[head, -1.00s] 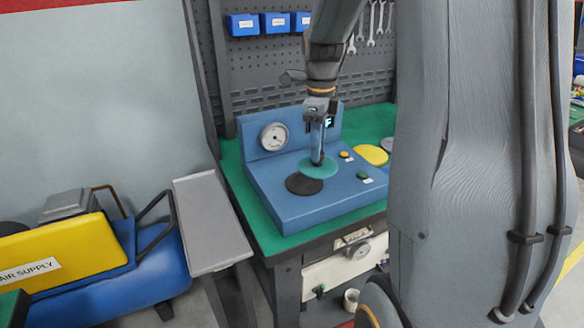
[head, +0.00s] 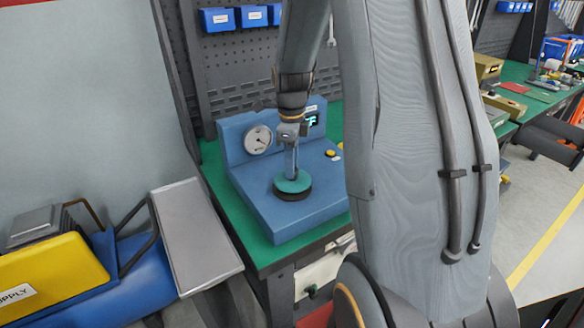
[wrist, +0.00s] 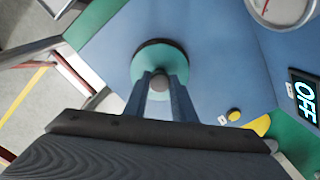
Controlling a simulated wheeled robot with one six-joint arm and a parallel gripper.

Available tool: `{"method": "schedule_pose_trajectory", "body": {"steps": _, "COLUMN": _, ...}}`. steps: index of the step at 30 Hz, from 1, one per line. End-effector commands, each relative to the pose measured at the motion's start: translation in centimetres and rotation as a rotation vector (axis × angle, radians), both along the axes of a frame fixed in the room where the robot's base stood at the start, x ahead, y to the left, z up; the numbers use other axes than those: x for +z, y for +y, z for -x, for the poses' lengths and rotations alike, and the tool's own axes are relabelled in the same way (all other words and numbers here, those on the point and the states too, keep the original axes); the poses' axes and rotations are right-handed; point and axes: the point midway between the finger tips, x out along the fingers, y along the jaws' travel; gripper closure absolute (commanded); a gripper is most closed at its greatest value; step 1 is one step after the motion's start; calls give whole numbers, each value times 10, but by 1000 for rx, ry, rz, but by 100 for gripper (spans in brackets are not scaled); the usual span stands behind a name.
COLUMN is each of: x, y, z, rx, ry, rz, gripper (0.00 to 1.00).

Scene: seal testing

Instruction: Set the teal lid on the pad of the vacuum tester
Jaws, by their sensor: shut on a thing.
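My gripper (head: 291,172) points down and is shut on the grey knob of the teal lid (head: 292,185). The knob (wrist: 159,84) shows between the two fingers in the wrist view, with the lid (wrist: 165,58) around it. The lid is level over the dark round pad (head: 293,196) of the blue vacuum tester (head: 250,190). In the wrist view a dark strip of the pad (wrist: 152,42) shows past the lid's far edge. The lid hides most of the pad. I cannot tell whether they touch.
The tester's gauge (head: 258,139) stands on its back panel, left of my arm. Its display (wrist: 304,93) reads OFF. My arm hides the tester's right part in the head view.

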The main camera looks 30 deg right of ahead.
Motion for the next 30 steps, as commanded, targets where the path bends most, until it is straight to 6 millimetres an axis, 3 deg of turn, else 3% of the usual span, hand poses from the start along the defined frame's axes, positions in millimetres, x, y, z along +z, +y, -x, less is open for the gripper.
{"method": "schedule_pose_trajectory", "body": {"steps": 5, "x": -17, "y": -1, "z": 0, "rx": -1, "ry": 0, "rz": 0, "gripper": 100}}
{"method": "schedule_pose_trajectory", "body": {"steps": 17, "x": -21, "y": -1, "z": 0, "rx": -1, "ry": -1, "rz": 0, "gripper": 100}}
{"method": "schedule_pose_trajectory", "body": {"steps": 18, "x": -21, "y": -1, "z": 0, "rx": -1, "ry": -1, "rz": 1, "gripper": 70}}
{"method": "schedule_pose_trajectory", "body": {"steps": 20, "x": -21, "y": -1, "z": 0, "rx": -1, "ry": -1, "rz": 1, "gripper": 59}}
{"method": "schedule_pose_trajectory", "body": {"steps": 30, "x": -19, "y": -1, "z": 0, "rx": -1, "ry": -1, "rz": 1, "gripper": 58}}
